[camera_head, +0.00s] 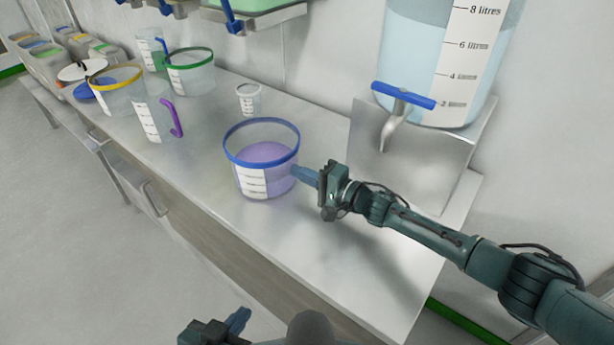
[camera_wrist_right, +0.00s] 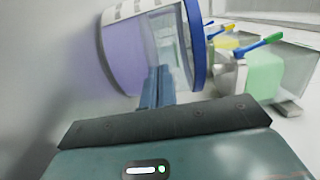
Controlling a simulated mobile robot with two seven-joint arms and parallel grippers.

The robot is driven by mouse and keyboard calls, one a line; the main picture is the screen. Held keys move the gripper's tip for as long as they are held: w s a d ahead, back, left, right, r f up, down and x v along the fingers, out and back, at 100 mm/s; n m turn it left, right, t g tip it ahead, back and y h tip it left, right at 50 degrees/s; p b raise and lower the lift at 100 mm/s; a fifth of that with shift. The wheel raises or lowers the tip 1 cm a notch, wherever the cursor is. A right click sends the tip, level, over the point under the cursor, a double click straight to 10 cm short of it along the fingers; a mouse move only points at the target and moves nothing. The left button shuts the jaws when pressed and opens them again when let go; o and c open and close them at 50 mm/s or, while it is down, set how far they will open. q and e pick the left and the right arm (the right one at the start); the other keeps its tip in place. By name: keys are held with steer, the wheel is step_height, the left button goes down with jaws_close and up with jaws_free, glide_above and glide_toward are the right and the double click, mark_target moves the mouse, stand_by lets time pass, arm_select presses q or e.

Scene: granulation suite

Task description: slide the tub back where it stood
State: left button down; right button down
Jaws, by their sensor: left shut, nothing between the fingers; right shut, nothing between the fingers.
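The task names a tub; the nearest one is a clear tub with a blue rim (camera_head: 262,158) holding purple liquid. It stands upright on the steel bench (camera_head: 200,165), with a white scale label on its front. My right gripper (camera_head: 304,175) is shut and empty, its fingertips at the tub's right wall; I cannot tell whether they touch. In the right wrist view the tub (camera_wrist_right: 125,52) appears tilted by the camera, just beyond the shut fingers (camera_wrist_right: 155,88). My left gripper (camera_head: 239,320) is shut and empty, low in front of the bench.
A jug with a purple handle (camera_head: 150,120), a yellow-rimmed tub (camera_head: 118,85), a green-rimmed tub (camera_head: 192,78) and a small beaker (camera_head: 249,100) stand behind and left. A large dispenser (camera_head: 425,65) with a blue-handled tap stands at right. Bench is clear around the blue-rimmed tub.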

steer(key=v, duration=1.3)
steer(key=shift+p, duration=0.35)
steer(key=shift+s, duration=0.15)
